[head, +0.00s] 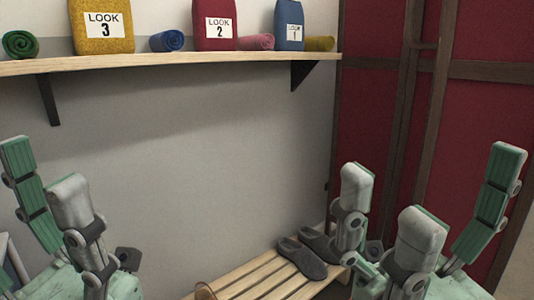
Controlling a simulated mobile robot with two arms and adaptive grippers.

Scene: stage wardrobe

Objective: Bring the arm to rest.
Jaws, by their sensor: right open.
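My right gripper (432,182) is at the lower right, fingers pointing up and spread apart. It is open, with nothing between its fingers. It appears in front of the right end of the slatted bench. My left gripper (44,172) is at the lower left, cut by the picture edge. Its visible fingers also point up and stand apart, with nothing seen between them. Both arms come in from the bottom, and most of their links are out of view.
A wooden shelf (180,60) holds yellow (78,36), red (228,36) and blue (281,36) labelled bundles and several rolled cloths. Grey shoes (302,260) sit on the slatted bench (255,275) below. Dark red panels (480,110) stand at right. The wall between the grippers is clear.

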